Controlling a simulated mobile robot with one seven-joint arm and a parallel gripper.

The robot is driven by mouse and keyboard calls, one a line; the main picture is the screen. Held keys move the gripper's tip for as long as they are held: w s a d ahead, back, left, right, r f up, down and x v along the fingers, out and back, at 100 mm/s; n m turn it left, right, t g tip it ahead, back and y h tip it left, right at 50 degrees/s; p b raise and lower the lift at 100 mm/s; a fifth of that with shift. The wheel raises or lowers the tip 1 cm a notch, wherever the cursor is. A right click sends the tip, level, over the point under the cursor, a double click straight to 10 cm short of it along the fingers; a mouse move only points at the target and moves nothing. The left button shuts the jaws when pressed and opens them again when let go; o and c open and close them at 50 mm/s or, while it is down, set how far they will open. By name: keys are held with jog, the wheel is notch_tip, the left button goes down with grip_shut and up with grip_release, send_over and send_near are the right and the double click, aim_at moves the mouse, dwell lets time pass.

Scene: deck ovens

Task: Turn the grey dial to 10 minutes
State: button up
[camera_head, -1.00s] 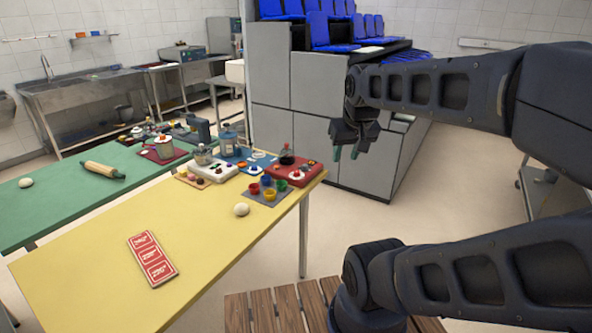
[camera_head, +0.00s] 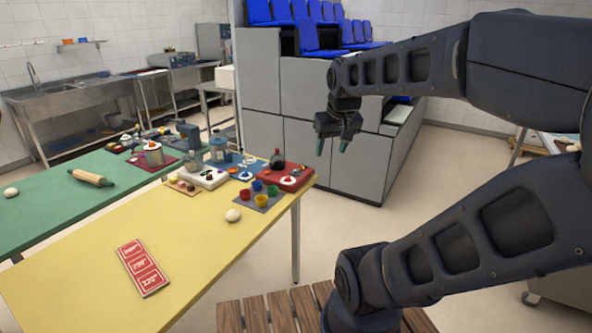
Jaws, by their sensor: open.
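My gripper (camera_head: 331,146) hangs in the air, fingers pointing down with green tips apart and nothing between them. I cannot make out which part is the grey dial; the knobs are too small.
Coloured cups (camera_head: 262,200) on a grey mat and a dough ball (camera_head: 233,215) are near the units. A red card (camera_head: 143,268) lies in front. A green table (camera_head: 40,218) with a rolling pin (camera_head: 92,178) is at left. The yellow table's front is mostly clear.

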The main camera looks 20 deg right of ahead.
jog(key=w+r+n+g, duration=0.1)
jog(key=w+r, duration=0.1)
jog(key=w, duration=1.2)
jog(key=n+g, duration=0.3)
send_over(296, 170)
notch_tip(296, 170, down, 26)
notch_tip(296, 170, down, 11)
jog(key=shift+r, duration=0.2)
jog(key=c, duration=1)
